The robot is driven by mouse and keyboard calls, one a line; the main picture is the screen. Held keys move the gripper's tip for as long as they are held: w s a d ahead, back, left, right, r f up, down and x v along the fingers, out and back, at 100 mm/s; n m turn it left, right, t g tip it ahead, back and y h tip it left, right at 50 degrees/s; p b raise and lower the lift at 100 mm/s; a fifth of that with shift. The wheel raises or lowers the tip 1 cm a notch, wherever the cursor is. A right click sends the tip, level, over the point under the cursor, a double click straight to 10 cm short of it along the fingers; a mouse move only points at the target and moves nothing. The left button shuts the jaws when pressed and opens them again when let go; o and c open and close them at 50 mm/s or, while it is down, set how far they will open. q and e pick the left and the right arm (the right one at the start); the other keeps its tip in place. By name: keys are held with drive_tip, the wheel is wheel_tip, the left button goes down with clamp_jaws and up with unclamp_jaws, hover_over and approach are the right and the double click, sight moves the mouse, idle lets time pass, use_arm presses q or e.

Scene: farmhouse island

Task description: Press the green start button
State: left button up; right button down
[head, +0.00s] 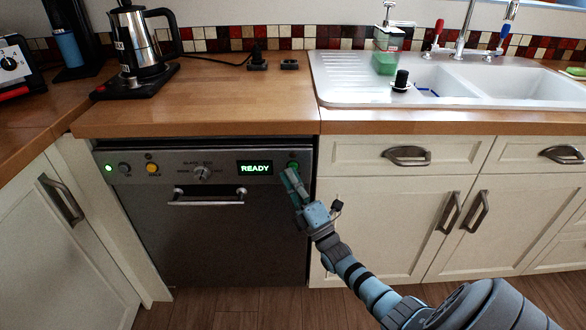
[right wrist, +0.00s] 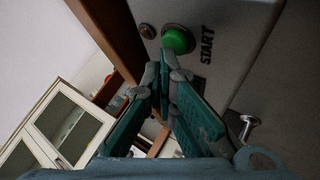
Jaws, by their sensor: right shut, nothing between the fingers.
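The green start button (head: 293,165) is on the right end of the dishwasher's steel front panel (head: 222,165). In the right wrist view the round green button (right wrist: 178,40) sits beside the word START. My right gripper (head: 290,174) is shut and empty, with its tips just in front of the button and partly over it in the head view. In the right wrist view the gripper tips (right wrist: 165,68) are close below the button; I cannot tell whether they touch it. The panel display (head: 255,168) reads READY. My left gripper is not in view.
A knob (head: 201,174), a yellow button (head: 152,168) and the door handle (head: 206,197) are on the dishwasher front. The wooden counter (head: 225,110) overhangs it. A kettle (head: 140,45) and a sink (head: 450,85) are above. Cabinet handles (head: 407,156) stick out at right.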

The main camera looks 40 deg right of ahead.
drive_tip(key=shift+w+d, duration=0.2)
